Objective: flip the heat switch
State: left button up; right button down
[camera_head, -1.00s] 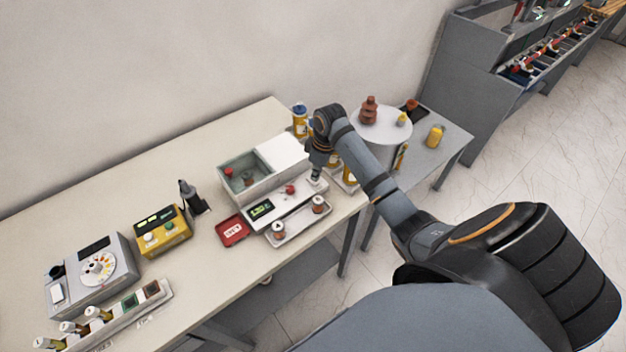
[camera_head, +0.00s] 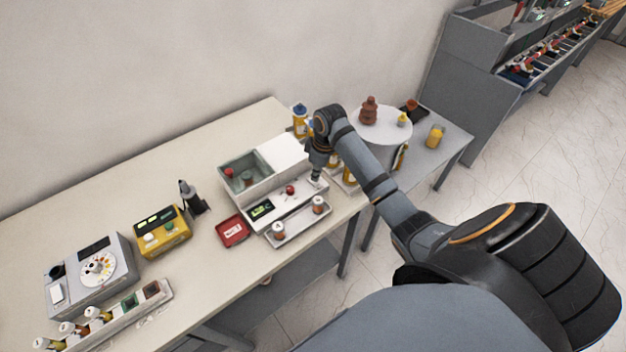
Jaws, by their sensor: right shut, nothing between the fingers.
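A white and grey device (camera_head: 287,155) with an open basin (camera_head: 243,172) stands at the right end of the long table. Its front panel has a green display (camera_head: 261,210) and a red knob (camera_head: 290,190). My right gripper (camera_head: 316,181) points down at the right end of this panel, shut and empty. Its tip is at or just above the panel; I cannot tell whether it touches. Any switch under the tip is hidden or too small to make out. My left gripper is out of view.
A yellow meter (camera_head: 162,234) and a grey dial instrument (camera_head: 90,275) stand to the left. Bottles (camera_head: 300,120) stand behind my right arm. A side table (camera_head: 455,143) is at right.

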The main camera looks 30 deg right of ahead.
jog(key=shift+f+b, duration=0.35)
jog(key=shift+f, duration=0.6)
dwell(0.4)
notch_tip(320, 180, up, 7)
jog(key=p, duration=0.8)
jog(key=shift+r, duration=0.1)
dwell(0.3)
